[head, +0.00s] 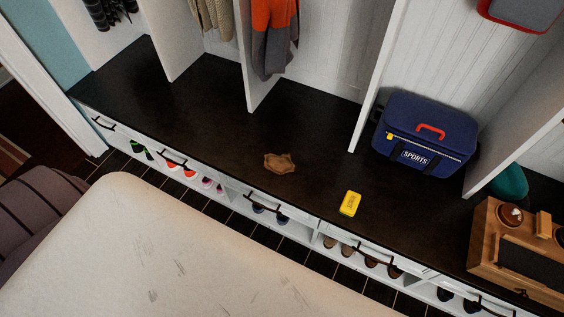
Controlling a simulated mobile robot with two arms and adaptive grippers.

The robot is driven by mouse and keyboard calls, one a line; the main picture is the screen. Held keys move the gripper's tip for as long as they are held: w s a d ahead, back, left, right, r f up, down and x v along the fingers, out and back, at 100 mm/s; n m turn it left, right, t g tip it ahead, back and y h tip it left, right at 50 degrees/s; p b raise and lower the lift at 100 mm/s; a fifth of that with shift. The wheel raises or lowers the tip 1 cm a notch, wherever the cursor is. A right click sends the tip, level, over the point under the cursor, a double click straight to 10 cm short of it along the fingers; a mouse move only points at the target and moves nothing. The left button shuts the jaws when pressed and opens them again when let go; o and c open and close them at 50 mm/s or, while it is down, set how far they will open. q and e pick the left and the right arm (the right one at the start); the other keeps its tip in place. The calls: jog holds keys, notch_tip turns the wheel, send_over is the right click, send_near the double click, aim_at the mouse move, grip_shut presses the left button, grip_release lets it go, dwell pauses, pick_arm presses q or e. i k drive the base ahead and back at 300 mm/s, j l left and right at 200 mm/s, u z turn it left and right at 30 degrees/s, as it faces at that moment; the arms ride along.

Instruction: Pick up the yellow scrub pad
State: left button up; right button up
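The yellow scrub pad (350,203) lies on the dark bench top (215,105), close to its front edge and right of the middle of the head view. It is a small block with faint markings on its upper face. Nothing touches or covers it. Neither of my grippers shows in the head view.
A brown crumpled item (280,163) lies left of the pad. A blue sports bag (425,135) stands behind it, and a wooden box (520,250) is at the right. White dividers (375,75) rise behind. A pale surface (170,250) fills the foreground.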

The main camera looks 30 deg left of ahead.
aim_at(350, 206)
jog(key=l+u, duration=0.35)
jog(key=l, duration=0.5)
jog(key=l+u, duration=0.3)
jog(key=l, duration=0.6)
